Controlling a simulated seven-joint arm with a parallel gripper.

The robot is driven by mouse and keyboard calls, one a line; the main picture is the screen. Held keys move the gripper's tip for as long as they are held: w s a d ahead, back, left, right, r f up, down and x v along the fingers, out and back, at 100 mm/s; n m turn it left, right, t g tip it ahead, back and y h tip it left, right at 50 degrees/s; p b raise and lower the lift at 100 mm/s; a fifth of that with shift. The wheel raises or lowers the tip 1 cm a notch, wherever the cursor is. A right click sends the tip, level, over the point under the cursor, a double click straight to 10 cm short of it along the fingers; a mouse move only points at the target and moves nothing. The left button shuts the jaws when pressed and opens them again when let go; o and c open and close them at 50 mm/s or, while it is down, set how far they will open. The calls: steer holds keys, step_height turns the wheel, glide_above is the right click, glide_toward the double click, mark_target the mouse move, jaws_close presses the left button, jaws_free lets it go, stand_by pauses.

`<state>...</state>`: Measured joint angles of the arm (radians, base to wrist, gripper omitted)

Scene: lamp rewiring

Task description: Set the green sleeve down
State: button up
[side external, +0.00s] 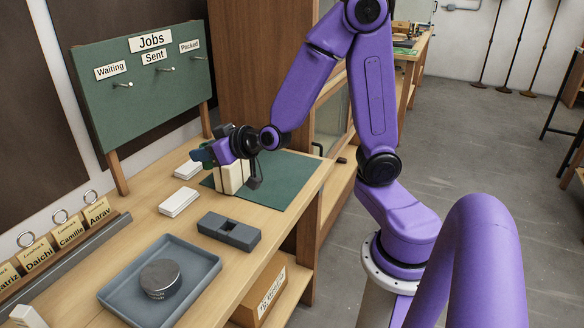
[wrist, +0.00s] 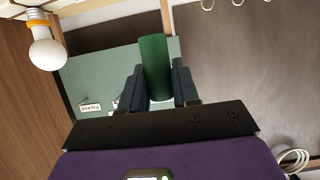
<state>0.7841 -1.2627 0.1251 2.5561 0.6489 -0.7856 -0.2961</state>
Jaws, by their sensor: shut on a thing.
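The green sleeve (wrist: 153,62) is a dark green tube standing between the two fingers of my gripper (wrist: 156,88) in the wrist view. The fingers are shut on it, and its far end sticks out past them. In the side view my gripper (side external: 207,154) is above the bench, in front of the green board, with a little of the green sleeve (side external: 197,155) showing at its tip. The sleeve looks held clear of the bench top.
A cream block (side external: 232,178) stands just below my gripper, near a green mat (side external: 290,170). White stacks (side external: 179,202), a grey slotted block (side external: 229,231) and a grey tray (side external: 205,262) with a round tin (side external: 160,279) lie nearer. A bulb (wrist: 47,50) shows in the wrist view.

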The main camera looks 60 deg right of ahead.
steer(key=shift+r, duration=0.75)
steer(key=d+m+g+h, duration=0.2)
steer(key=d+m+h, duration=0.4)
steer(key=d, duration=2.2)
steer(key=shift+w+m+h, duration=0.35)
steer(key=shift+m+h, duration=0.05)
steer(key=shift+h, duration=0.4)
steer(key=s+d, duration=0.1)
steer(key=d, duration=0.2)
steer(key=s+d+m+g+h, duration=0.1)
steer(key=s+d, duration=0.1)
steer(key=d, duration=0.1)
steer(key=s+d+m+g+h, duration=0.1)
steer(key=s+d, duration=0.1)
steer(key=d, duration=0.1)
steer(key=shift+d+f, duration=0.1)
steer(key=shift+w+f, duration=0.15)
steer(key=shift+f, duration=9.35)
steer(key=shift+f, duration=0.15)
steer(key=shift+f, duration=0.35)
